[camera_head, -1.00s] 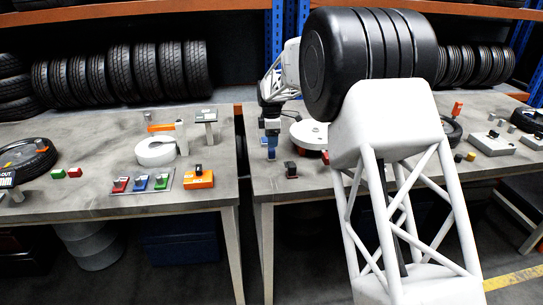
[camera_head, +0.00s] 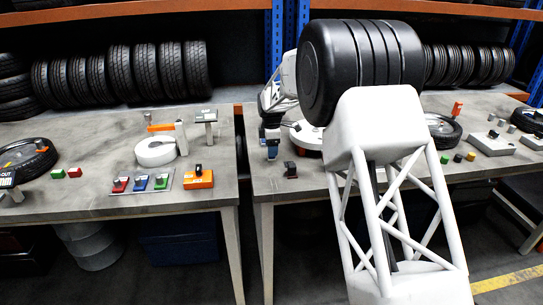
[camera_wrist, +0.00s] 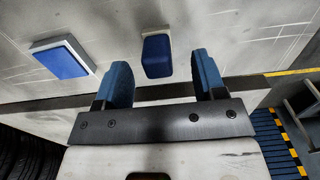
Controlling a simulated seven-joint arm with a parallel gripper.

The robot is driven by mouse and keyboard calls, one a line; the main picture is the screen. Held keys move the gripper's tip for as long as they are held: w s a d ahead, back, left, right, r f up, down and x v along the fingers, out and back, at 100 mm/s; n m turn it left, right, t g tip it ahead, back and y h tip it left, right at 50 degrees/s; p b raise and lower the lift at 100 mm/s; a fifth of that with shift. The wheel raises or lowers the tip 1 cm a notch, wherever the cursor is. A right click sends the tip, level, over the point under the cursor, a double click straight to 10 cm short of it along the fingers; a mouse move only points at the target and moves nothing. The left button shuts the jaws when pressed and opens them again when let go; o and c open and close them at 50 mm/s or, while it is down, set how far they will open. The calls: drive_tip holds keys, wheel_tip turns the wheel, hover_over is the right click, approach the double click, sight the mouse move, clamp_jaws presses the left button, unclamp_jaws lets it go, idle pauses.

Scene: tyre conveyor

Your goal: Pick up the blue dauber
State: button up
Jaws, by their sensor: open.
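A small blue block with a grey edge, which looks like the blue dauber (camera_wrist: 157,56), stands on the grey surface in the wrist view. It lies between the lines of my two fingers, just beyond their tips, with clear space on both sides. My gripper (camera_wrist: 160,78) is open and empty, its blue fingers spread apart. In the head view a small blue piece (camera_head: 272,152) shows just below my wrist, near the left edge of the right table. My arm hides part of that area.
A flat blue pad with a pale rim (camera_wrist: 62,57) lies left of the block. In the head view, a dark block (camera_head: 290,170) stands close by. A tray of red, blue and green pads (camera_head: 178,179) and an orange box (camera_head: 199,179) sit on the left table.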

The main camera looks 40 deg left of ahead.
drive_tip(key=shift+w+a+f, duration=0.1)
drive_tip(key=shift+f, duration=1.55)
drive_tip(key=c, duration=1)
drive_tip(key=shift+r, duration=0.1)
drive_tip(key=shift+r, duration=1.75)
drive_tip(key=s+d, duration=0.3)
drive_tip(key=d, duration=0.1)
drive_tip(key=s+d+r, duration=0.1)
drive_tip(key=s+d, duration=0.2)
drive_tip(key=s, duration=0.1)
drive_tip(key=s+d, duration=0.4)
drive_tip(key=shift+d+r, duration=0.15)
drive_tip(key=shift+d, duration=0.2)
